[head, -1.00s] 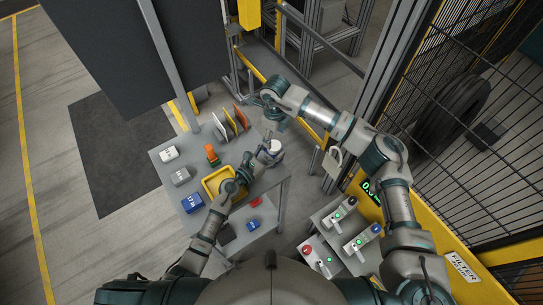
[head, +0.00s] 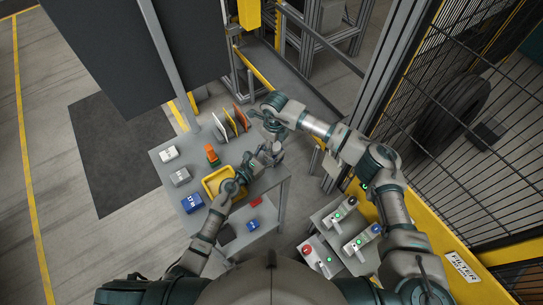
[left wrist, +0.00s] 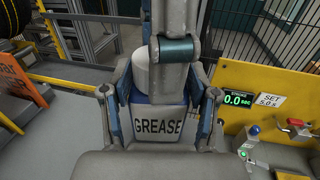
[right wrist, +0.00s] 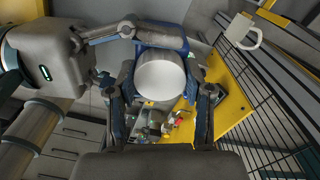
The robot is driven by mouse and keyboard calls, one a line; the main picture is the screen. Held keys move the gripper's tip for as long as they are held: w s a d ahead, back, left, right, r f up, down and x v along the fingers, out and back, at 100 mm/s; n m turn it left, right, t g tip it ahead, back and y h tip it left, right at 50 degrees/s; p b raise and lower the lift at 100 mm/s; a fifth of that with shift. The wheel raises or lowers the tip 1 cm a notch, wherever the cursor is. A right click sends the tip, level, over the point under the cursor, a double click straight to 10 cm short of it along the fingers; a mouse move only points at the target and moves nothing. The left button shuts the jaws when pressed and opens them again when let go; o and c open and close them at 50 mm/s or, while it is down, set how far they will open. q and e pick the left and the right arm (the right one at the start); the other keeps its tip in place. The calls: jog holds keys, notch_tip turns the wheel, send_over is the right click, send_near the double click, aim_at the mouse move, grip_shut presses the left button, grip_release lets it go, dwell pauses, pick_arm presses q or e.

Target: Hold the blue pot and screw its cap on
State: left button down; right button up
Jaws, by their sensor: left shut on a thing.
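The blue pot, labelled GREASE (left wrist: 158,125), stands upright between the fingers of my left gripper (left wrist: 160,112), which is shut on it. In the head view, my left gripper (head: 255,166) is at the right part of the table. The white cap (right wrist: 160,76) sits at the pot's mouth; I cannot tell how tightly. It also shows in the left wrist view (left wrist: 141,76), partly hidden by my right arm. My right gripper (right wrist: 160,100) is open over the pot, its fingers on either side of the cap. In the head view, it hides most of the cap and pot.
The table (head: 262,222) holds a yellow tray (head: 212,184), a blue box (head: 192,203), grey and white boxes, an orange-and-green object (head: 210,154) and upright discs. Switch boxes (head: 320,260) stand at the lower right. A mesh fence (head: 490,110) bounds the right side.

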jog(key=m, duration=0.5)
jog(key=shift+c, duration=0.2)
jog(key=o, duration=1.3)
jog(key=shift+r, duration=0.1)
jog(key=shift+r, duration=2.15)
jog(key=shift+c, duration=0.6)
notch_tip(320, 180, up, 4)
jog(key=n, duration=0.5)
jog(key=shift+f, duration=0.25)
